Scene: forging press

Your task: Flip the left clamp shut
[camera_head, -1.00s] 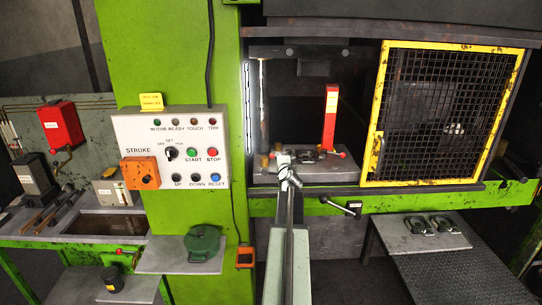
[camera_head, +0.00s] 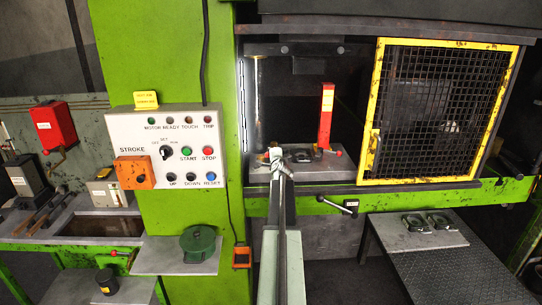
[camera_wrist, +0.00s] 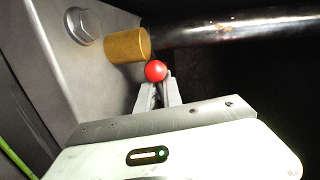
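A small red ball knob (camera_wrist: 156,71), which looks like the left clamp's handle end, shows in the wrist view right at my fingertips. My gripper (camera_wrist: 160,82) has its two fingers close together behind the ball, with a thin gap at their base. The ball covers the tips, so I cannot tell whether they grip it or only touch it. In the head view my gripper (camera_head: 276,153) is at the left front of the grey die plate (camera_head: 330,174). The clamp body is mostly hidden behind my arm there. Another red knob (camera_head: 338,154) is at the plate's right.
A brass bush (camera_wrist: 128,46) and a dark steel column (camera_wrist: 230,30) stand just beyond the knob. The yellow mesh guard (camera_head: 440,110) is at the right. The control panel (camera_head: 168,150) is at the left.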

